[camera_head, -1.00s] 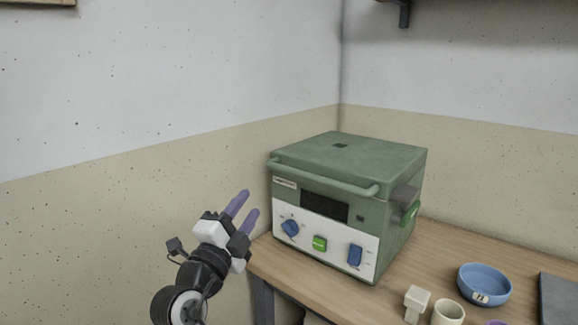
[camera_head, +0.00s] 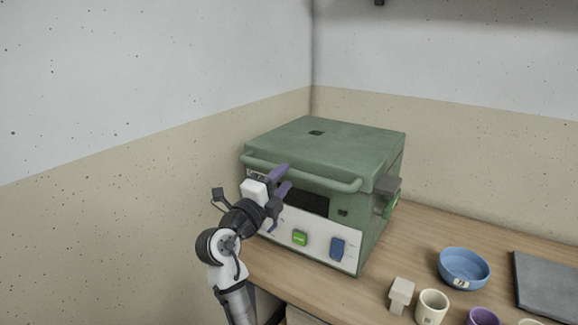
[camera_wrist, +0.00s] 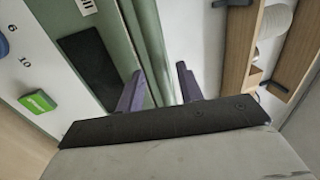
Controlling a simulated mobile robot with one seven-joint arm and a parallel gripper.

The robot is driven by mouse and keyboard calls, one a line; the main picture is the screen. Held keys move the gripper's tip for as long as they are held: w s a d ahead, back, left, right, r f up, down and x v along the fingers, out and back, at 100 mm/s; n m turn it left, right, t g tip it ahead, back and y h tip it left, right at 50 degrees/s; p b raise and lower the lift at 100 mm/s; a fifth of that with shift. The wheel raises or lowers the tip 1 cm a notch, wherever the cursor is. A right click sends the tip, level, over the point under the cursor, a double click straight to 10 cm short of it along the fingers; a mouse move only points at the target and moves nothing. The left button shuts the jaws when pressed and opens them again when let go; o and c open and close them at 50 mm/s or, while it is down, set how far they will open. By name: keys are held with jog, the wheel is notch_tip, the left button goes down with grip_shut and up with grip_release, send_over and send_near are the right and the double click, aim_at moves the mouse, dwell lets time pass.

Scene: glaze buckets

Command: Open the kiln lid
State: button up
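The green kiln (camera_head: 345,215) stands on the wooden bench with its flat lid (camera_head: 335,148) closed. A green bar handle (camera_head: 330,182) runs along the lid's front edge. My gripper (camera_head: 284,177) is at the kiln's front, near the left half of the handle, with its purple fingers apart and nothing held. In the wrist view the fingers (camera_wrist: 160,88) show a clear gap, and the green handle bar (camera_wrist: 150,40) runs towards that gap. I cannot tell whether the fingers touch the bar. My gripper hides part of the front panel and its left knob.
The front panel has a green button (camera_head: 300,238) and a blue knob (camera_head: 338,248). To the right on the bench are a small pale block-shaped object (camera_head: 401,293), a cream cup (camera_head: 432,306), a purple cup (camera_head: 482,317), a blue bowl (camera_head: 464,267) and a grey slab (camera_head: 548,288). Walls stand behind.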

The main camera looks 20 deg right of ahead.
aim_at(287, 175)
jog(key=shift+p+x, duration=0.35)
jog(key=shift+x, duration=1.4)
grip_shut()
